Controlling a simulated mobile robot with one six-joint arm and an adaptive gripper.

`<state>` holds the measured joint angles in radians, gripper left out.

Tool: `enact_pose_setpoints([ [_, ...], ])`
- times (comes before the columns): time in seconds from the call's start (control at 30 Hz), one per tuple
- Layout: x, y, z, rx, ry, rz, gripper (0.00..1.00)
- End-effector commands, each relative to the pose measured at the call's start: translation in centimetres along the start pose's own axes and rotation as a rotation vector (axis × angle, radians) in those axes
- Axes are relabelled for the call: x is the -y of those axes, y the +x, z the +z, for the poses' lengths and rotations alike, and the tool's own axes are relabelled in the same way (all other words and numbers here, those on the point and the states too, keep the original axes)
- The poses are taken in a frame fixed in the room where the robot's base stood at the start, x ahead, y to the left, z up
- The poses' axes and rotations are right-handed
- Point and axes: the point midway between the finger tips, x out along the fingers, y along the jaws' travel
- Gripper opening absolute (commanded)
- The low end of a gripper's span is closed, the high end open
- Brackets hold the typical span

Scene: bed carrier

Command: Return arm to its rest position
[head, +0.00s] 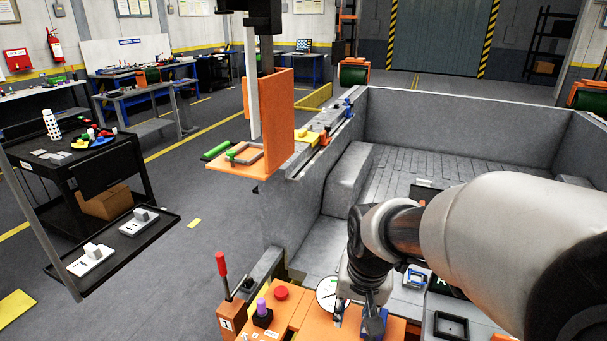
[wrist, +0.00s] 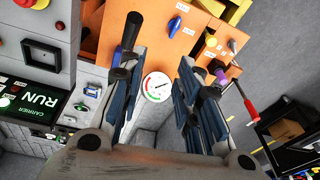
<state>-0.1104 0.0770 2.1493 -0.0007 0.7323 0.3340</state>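My arm (head: 480,235) reaches in from the right in the head view. My gripper (head: 368,312) points down over the orange control panel (head: 300,318). In the wrist view my gripper (wrist: 158,65) has its two fingers apart with nothing between them. A round white gauge (wrist: 157,87) shows behind the gap; I cannot tell how far below it is. A blue knob (wrist: 174,26) is beyond the fingertips on the orange panel. The gripper partly hides the panel and gauge in the head view.
A red-handled lever (head: 221,265), a purple knob (head: 262,308) and a red button (head: 281,293) stand left of my gripper. The grey carrier wall (head: 305,205) rises behind. An orange upright plate (head: 278,120) stands back left. Open floor (head: 200,245) lies left.

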Motion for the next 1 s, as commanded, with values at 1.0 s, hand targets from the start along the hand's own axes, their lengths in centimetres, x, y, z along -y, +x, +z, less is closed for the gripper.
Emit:
enact_pose_setpoints([
  [1.0,-7.7,-11.5,14.8,-0.227,-0.225,-0.004,0.31],
])
